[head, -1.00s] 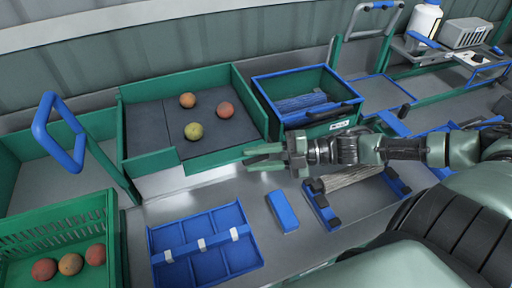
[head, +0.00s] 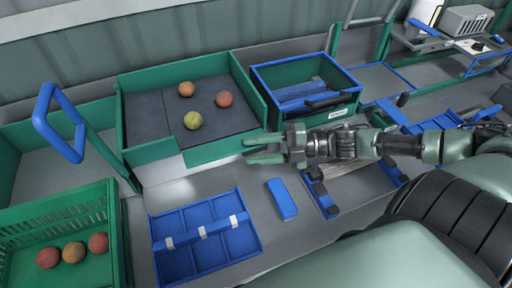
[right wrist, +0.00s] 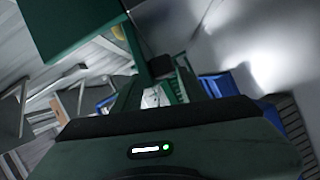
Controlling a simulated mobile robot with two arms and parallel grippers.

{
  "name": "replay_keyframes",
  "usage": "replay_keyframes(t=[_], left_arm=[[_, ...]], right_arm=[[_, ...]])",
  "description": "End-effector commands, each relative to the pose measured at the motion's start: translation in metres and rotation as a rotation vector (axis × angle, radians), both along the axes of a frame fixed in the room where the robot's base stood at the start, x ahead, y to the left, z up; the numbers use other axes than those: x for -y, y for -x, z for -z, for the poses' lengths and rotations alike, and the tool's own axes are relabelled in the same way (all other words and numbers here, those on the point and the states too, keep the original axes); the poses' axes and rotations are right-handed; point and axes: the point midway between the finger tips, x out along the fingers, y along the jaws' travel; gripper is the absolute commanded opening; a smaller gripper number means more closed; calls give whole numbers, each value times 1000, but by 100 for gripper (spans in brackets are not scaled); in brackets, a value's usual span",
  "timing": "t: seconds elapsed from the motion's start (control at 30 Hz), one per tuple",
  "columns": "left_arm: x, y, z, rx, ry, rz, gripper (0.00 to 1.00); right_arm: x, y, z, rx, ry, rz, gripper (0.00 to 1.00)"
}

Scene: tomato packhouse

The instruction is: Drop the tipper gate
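The tipper is a green-walled tray (head: 190,78) with a dark floor, and it holds two orange-red tomatoes and a yellow-green one (head: 192,120). A low green strip (head: 210,152) runs along the right part of its front edge; I cannot tell for sure whether this is the gate. My right gripper (head: 256,147) is at the tray's front right corner, its two pale green fingers apart and pointing left. Nothing shows between them. Contact with the strip cannot be told. The right wrist view shows a green panel (right wrist: 75,22) close by. My left gripper is out of view.
A blue-rimmed green bin (head: 345,82) stands right of the tipper. A blue divided tray (head: 190,258) and a blue block (head: 282,199) lie in front. A green crate with tomatoes (head: 60,225) is at lower left, below a blue loop handle (head: 50,135).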

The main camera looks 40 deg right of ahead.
Motion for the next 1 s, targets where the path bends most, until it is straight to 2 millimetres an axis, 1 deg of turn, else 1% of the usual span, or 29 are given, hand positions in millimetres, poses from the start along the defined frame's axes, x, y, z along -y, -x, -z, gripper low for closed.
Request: replay_keyframes(t=[0.13,0.27,0.4,0.7,0.83,1.0], left_arm=[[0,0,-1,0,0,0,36],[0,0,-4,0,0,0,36],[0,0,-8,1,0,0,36],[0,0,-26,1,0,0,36],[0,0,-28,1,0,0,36],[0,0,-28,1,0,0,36]], right_arm=[[1,1,-1,1,-1,0,42],[9,7,-2,-2,1,0,42],[23,17,-4,-5,1,-1,42],[56,39,-10,-4,1,1,42],[62,43,-10,-2,0,1,42],[64,44,-10,1,-1,0,42]])
